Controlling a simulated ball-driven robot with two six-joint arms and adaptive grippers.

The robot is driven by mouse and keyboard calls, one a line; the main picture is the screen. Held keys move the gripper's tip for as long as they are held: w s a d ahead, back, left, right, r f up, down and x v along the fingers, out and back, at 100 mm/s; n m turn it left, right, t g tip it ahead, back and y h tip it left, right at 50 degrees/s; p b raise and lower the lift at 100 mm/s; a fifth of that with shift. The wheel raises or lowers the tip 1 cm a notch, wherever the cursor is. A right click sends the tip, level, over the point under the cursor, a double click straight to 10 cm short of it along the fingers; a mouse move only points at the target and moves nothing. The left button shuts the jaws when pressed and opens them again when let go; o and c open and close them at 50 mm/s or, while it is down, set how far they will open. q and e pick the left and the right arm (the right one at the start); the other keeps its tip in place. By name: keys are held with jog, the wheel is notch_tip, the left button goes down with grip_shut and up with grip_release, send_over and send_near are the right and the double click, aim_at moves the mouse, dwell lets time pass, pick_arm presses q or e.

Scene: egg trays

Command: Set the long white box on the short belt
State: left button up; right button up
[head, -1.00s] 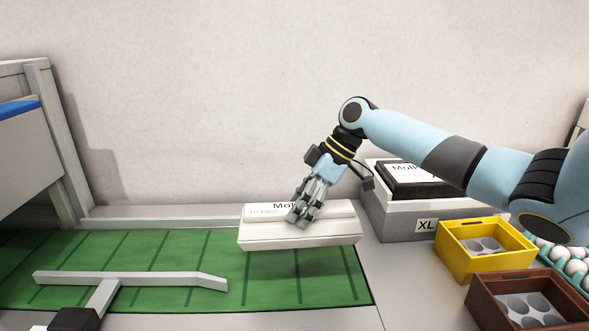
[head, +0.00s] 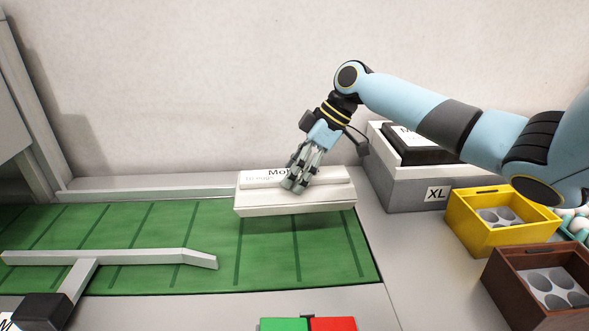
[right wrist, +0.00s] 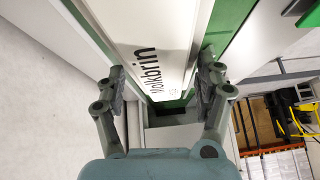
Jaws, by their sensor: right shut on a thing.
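The long white box (head: 310,199) hangs level above the right end of the short green belt (head: 200,244), with its shadow on the belt below. Printed lettering shows on its lid. My right gripper (head: 294,182) is shut on the box from above. In the right wrist view the box (right wrist: 155,45) lies between the two fingers (right wrist: 163,85), lettering facing the camera. The box's underside is hidden. My left gripper is not in view.
A white guide rail (head: 130,257) crosses the belt's left part. A grey XL bin (head: 400,185), a yellow crate (head: 500,238) and a brown crate (head: 520,297) stand at the right. Green (head: 284,325) and red (head: 333,325) buttons sit at the front.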

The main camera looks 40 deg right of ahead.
notch_tip(320, 180, down, 2)
jog(key=shift+f+b, duration=0.1)
jog(key=shift+b, duration=0.65)
jog(key=shift+f+b, duration=0.85)
jog(key=shift+f, duration=0.75)
jog(key=shift+f, duration=0.15)
jog(key=o, duration=1.7)
jog(key=shift+o, duration=0.2)
jog(key=shift+f, duration=0.1)
jog(key=v, duration=1.2)
